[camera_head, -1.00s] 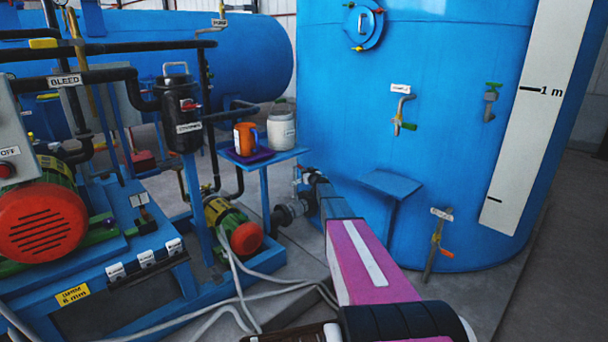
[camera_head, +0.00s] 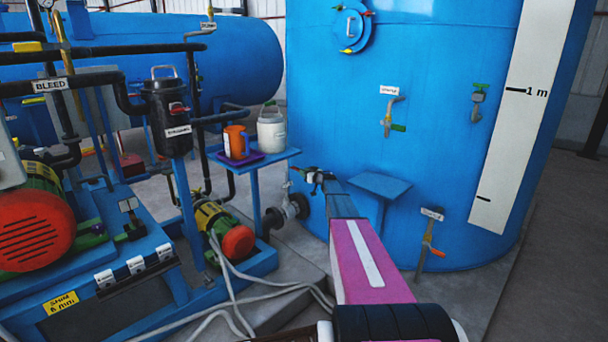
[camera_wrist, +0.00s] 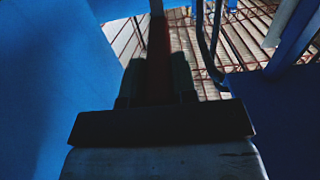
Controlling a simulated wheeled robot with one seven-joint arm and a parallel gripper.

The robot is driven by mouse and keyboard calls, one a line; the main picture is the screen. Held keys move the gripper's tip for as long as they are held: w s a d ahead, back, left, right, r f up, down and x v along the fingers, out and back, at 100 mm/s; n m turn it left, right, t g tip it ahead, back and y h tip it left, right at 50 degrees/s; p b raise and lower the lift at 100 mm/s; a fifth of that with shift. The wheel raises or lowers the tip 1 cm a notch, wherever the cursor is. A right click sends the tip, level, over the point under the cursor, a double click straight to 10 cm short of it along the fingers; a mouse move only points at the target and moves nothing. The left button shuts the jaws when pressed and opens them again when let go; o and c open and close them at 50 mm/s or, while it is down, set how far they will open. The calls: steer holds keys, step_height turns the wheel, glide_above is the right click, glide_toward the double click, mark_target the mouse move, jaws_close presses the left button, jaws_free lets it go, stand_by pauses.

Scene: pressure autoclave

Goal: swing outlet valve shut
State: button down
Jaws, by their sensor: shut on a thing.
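The outlet valve sits on the dark pipe (camera_head: 291,208) at the foot of the big blue tank (camera_head: 340,110). My gripper (camera_head: 316,177) reaches it at the end of my pink and grey arm, close to the tank wall. In the wrist view, my gripper (camera_wrist: 155,78) has its two dark fingers shut on a dark red bar (camera_wrist: 158,55), which looks like the valve's lever.
A small blue shelf (camera_head: 379,185) juts from the tank just right of my gripper. A pump (camera_head: 225,232) and pale hoses (camera_head: 235,290) lie below left.

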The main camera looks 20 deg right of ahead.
steer(key=shift+w+d+r, duration=0.15)
steer(key=c, duration=0.9)
jaws_free()
steer(key=r, duration=0.4)
steer(key=shift+s+a+r, duration=0.25)
steer(key=shift+a, duration=0.1)
steer(key=s+a+r, duration=0.1)
steer(key=a+r, duration=0.1)
steer(key=a, duration=0.1)
steer(key=s+a+r, duration=0.1)
steer(key=a+r, duration=0.1)
steer(key=a, duration=0.2)
steer(key=s+a+r, duration=0.1)
steer(key=a+r, duration=0.1)
steer(key=a, duration=0.1)
steer(key=shift+s+a+r, duration=0.15)
steer(key=shift+s+r, duration=0.05)
steer(key=shift+s, duration=0.15)
